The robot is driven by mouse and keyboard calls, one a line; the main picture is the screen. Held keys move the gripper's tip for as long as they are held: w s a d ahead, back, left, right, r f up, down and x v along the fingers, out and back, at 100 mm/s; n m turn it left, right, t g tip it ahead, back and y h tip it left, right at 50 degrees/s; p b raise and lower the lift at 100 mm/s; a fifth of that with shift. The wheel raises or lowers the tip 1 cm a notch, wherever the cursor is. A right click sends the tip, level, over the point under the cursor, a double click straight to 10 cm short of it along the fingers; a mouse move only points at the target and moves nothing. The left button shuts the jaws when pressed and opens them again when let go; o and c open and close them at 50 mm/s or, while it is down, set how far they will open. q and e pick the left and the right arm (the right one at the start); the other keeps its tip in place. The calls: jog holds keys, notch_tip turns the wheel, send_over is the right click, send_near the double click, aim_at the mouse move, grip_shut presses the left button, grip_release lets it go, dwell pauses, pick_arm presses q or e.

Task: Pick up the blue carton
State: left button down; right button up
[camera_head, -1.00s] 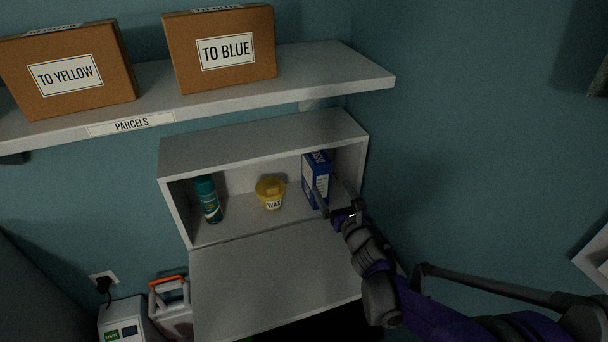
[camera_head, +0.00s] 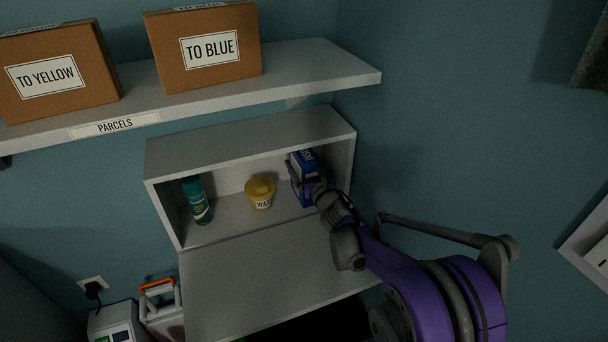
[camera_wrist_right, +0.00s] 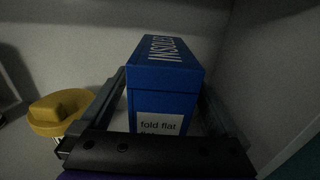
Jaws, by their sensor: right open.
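The blue carton (camera_head: 305,162) stands upright at the right end of the open cabinet in the head view. In the right wrist view the carton (camera_wrist_right: 160,85) shows its blue top with white lettering and a white label reading "fold flat". My right gripper (camera_head: 305,180) is at the carton inside the cabinet. In the right wrist view the right gripper (camera_wrist_right: 162,100) is open, with one finger on each side of the carton. Whether the fingers touch it I cannot tell. My left gripper is not in view.
A yellow wax tub (camera_head: 260,193) stands left of the carton, and a teal spray can (camera_head: 196,200) farther left. The cabinet's right wall (camera_head: 341,165) is close to the carton. A shelf (camera_head: 310,78) with two brown parcels is above.

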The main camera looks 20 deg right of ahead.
jog(key=shift+w, duration=0.25)
jog(key=c, duration=1.5)
jog(key=shift+c, duration=0.2)
jog(key=shift+r, duration=0.15)
